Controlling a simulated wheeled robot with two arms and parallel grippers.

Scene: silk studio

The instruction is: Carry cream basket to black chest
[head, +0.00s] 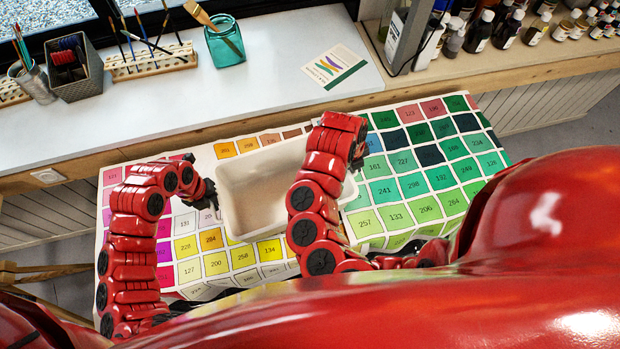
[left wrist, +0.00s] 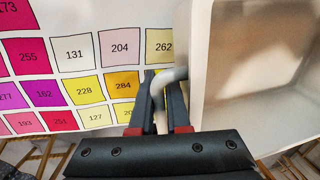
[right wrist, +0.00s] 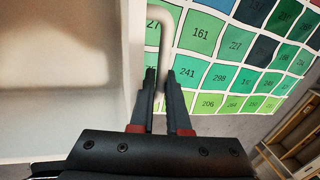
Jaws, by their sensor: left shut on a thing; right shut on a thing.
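The cream basket (head: 262,178) is an empty, open rectangular bin, in the middle of the head view between my two arms. It stands on or just above a cloth with numbered colour squares; I cannot tell which. My left gripper (head: 211,200) is at the basket's left side, shut on its handle (left wrist: 170,75) in the left wrist view. My right gripper (head: 352,172) is at the right side, shut on the other handle (right wrist: 163,30) in the right wrist view. My right forearm hides part of the basket's right side. I see no black chest.
The colour-chart cloth (head: 415,190) covers the table below. Behind it a white counter (head: 270,90) holds a dark basket (head: 76,68), a brush rack (head: 150,62), a teal jar (head: 224,42) and a card (head: 335,67). Bottles (head: 480,32) stand at the back right.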

